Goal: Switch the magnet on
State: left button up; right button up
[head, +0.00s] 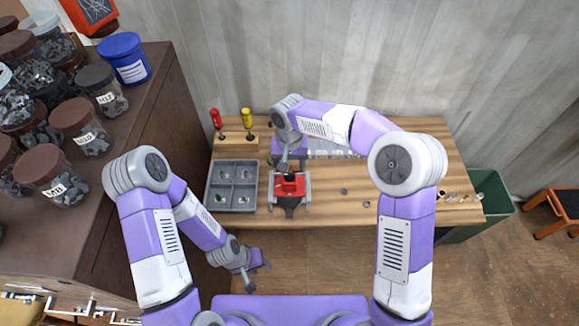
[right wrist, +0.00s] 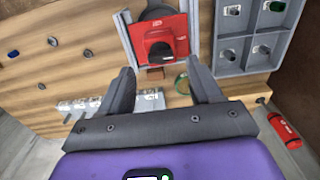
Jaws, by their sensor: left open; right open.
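The red magnet block (head: 290,187) sits in a grey holder at the front of the wooden bench. In the right wrist view the magnet (right wrist: 145,37) shows a black rotary knob (right wrist: 165,45) on its red face. I cannot read the knob's setting. My right gripper (right wrist: 163,85) is open and empty, with the knob ahead of and between its fingers, apart from them. In the head view my right gripper (head: 291,163) hangs just behind the magnet, partly hidden by its own arm. My left gripper (head: 259,275) is open and empty, low in front of the bench.
A grey compartment tray (head: 233,172) with small parts stands left of the magnet. Red and yellow screwdrivers (head: 247,118) stand in a wooden block behind it. A brown cabinet (head: 150,105) with jars is at the left. A green bin (head: 488,190) stands at the right.

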aim_at(289, 174)
jog(key=shift+w+f, duration=0.1)
jog(key=shift+f, duration=2)
jog(key=c, duration=1)
jog(key=shift+c, duration=0.3)
jog(key=shift+n, duration=0.3)
jog(key=n, duration=0.3)
jog(key=shift+n, duration=0.4)
jog(key=n, duration=0.9)
jog(key=shift+n+p, duration=0.35)
jog(key=shift+n, duration=1.95)
